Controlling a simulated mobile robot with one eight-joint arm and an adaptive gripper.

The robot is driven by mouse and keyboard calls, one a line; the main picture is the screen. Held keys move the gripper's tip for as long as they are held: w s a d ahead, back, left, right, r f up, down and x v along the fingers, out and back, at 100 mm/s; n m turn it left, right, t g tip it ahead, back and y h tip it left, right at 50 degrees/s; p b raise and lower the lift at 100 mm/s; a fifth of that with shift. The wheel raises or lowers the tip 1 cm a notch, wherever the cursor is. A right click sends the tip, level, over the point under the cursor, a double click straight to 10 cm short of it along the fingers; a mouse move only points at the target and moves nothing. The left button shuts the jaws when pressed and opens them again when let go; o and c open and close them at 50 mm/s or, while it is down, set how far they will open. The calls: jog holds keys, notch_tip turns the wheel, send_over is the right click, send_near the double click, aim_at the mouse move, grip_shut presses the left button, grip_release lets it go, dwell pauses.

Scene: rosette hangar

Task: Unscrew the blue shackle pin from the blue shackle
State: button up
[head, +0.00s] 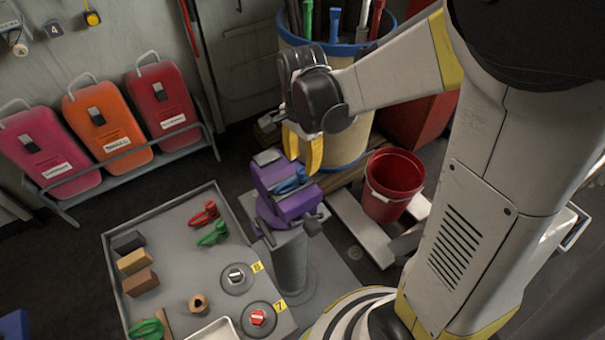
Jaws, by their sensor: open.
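The blue shackle (290,182) sits at the jaws of a purple vise (293,205) on a grey pedestal. It is small here, and I cannot tell its pin apart from its body. My gripper (303,158), with yellow fingers, points down just above the vise and the blue shackle. It is open. The fingers are close to the shackle in the picture, but I cannot tell whether they touch it. Nothing shows held between them.
A grey tray table (180,235) at left carries a red shackle (205,214), a green shackle (213,233), several blocks and round pieces. A red bucket (390,185) stands right of the vise. A large blue-rimmed barrel (345,145) stands behind my gripper.

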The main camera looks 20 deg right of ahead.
jog(key=m, duration=0.5)
jog(key=shift+m, duration=0.4)
jog(key=m, duration=0.5)
jog(key=shift+b, duration=0.4)
jog(key=n, duration=0.4)
jog(key=shift+n, duration=0.3)
jog(key=n, duration=0.6)
jog(key=shift+n+b, duration=0.3)
jog(key=shift+n, duration=0.1)
jog(key=m, duration=0.5)
jog(key=shift+m, duration=0.4)
jog(key=m, duration=0.6)
jog(key=shift+b, duration=0.3)
jog(key=shift+f+b, duration=0.8)
jog(key=shift+f, duration=0.2)
